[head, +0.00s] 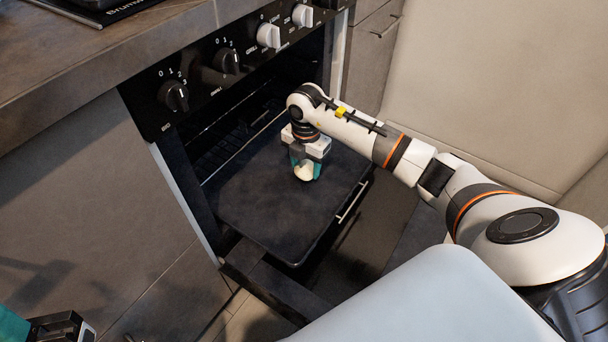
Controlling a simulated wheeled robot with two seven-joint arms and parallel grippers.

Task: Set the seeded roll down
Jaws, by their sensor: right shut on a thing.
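The seeded roll shows as a small pale rounded thing (304,172), partly hidden by the jaws, so I cannot make out its seeds. My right gripper (306,169) is shut on it, pointing down over a dark flat tray (265,205) at the oven opening. I cannot tell whether the roll touches the tray. Part of my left gripper (62,328) shows at the bottom left corner, cut off by the frame, and its fingertips are out of view.
The oven front has several knobs (228,60) above the opening. A wire rack (222,140) shows inside, behind the tray. A worktop (70,55) with a dark hob runs along the upper left. The tray's front half is clear.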

